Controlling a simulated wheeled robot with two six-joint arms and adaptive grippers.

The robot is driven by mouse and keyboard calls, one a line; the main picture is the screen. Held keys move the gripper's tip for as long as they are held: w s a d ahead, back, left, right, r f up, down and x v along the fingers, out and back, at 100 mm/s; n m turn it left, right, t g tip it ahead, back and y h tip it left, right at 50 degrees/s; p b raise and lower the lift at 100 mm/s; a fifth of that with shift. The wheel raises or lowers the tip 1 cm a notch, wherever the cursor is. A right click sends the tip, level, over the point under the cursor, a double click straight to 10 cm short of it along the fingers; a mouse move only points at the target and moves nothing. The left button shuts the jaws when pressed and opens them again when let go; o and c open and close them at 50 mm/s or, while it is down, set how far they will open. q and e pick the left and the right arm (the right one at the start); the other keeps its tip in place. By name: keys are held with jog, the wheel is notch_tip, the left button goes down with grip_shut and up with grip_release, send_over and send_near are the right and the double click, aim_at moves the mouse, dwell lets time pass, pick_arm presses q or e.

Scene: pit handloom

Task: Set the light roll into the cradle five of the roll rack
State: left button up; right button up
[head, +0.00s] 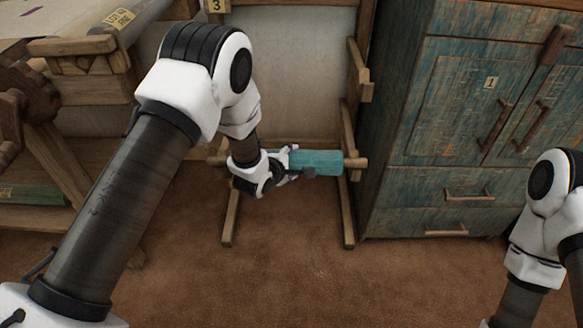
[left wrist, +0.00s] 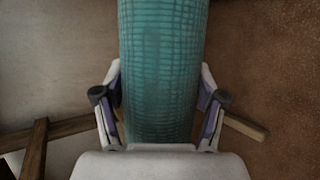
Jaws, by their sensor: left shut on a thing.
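The light roll (head: 318,162) is a teal cloth roll on a wooden rod whose end (head: 358,162) sticks out on the right. My left gripper (head: 295,165) is shut around the roll, which lies level at the low part of the roll rack (head: 347,205). In the left wrist view the teal roll (left wrist: 162,65) runs up between the two fingers of the gripper (left wrist: 160,105). The rod's right end is at the rack's right post; I cannot tell whether it rests in a cradle. My left arm hides much of the rack's left side. My right gripper is out of view.
A worn blue cabinet (head: 425,130) with a "1" tag stands close to the right of the rack. A wooden loom frame (head: 75,70) stands on the left. A tag "3" (head: 216,6) shows at the top. The brown floor (head: 300,275) in front is clear.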

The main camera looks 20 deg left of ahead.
pick_arm(q)
jog(key=w+a+f+b, duration=0.1)
jog(key=w+f+b, duration=0.2)
jog(key=w, duration=0.1)
jog(key=shift+w+a+f, duration=0.15)
jog(key=shift+w+f, duration=0.15)
jog(key=shift+f, duration=0.1)
jog(key=o, duration=1.8)
jog(key=shift+c, duration=0.2)
